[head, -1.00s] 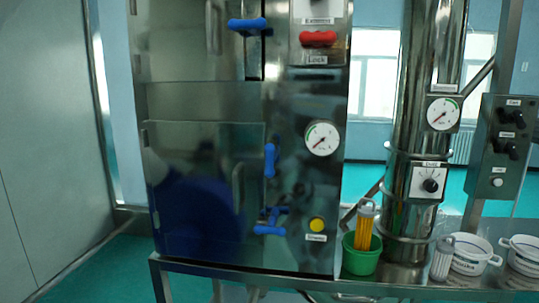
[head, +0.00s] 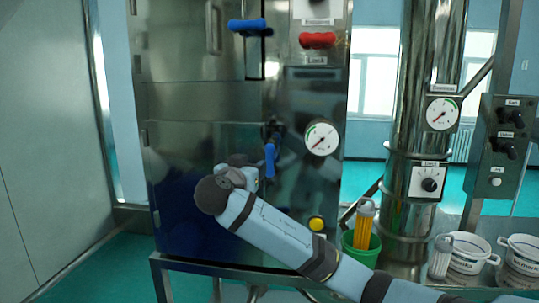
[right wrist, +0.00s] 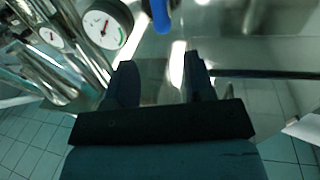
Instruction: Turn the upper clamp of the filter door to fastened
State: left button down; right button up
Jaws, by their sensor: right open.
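The filter door (head: 190,145) is the lower dark metal door of the steel cabinet. Its upper clamp has a blue handle (head: 270,158) hanging roughly upright at the door's right edge. In the right wrist view the blue handle (right wrist: 160,14) shows at the top, ahead of the gap between my fingers. My right gripper (right wrist: 159,62) is open and empty, close to the clamp. In the head view my right arm comes in from the lower right, its hand beside the clamp; the fingertips are hard to make out. The lower clamp is hidden behind my arm. My left gripper is not in view.
Above are another blue clamp (head: 248,25) and a red handle (head: 318,40). A gauge (head: 321,139) sits right of the clamp, a yellow button (head: 316,223) below it. A green cup (head: 361,250) and white tubs (head: 468,262) stand on the bench at right.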

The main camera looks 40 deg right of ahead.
aim_at(268, 154)
jog(key=p+x, duration=0.4)
jog(key=x, duration=0.8)
jog(key=shift+d+r, duration=0.1)
jog(key=shift+w+d, duration=0.3)
jog(key=shift+d, duration=0.15)
jog(key=shift+c, duration=1.3)
jog(key=c, duration=0.6)
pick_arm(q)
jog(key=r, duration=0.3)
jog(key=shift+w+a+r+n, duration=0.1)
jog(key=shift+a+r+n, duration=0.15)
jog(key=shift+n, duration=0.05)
pick_arm(e)
jog(key=shift+f, duration=0.2)
jog(key=shift+c, duration=0.2)
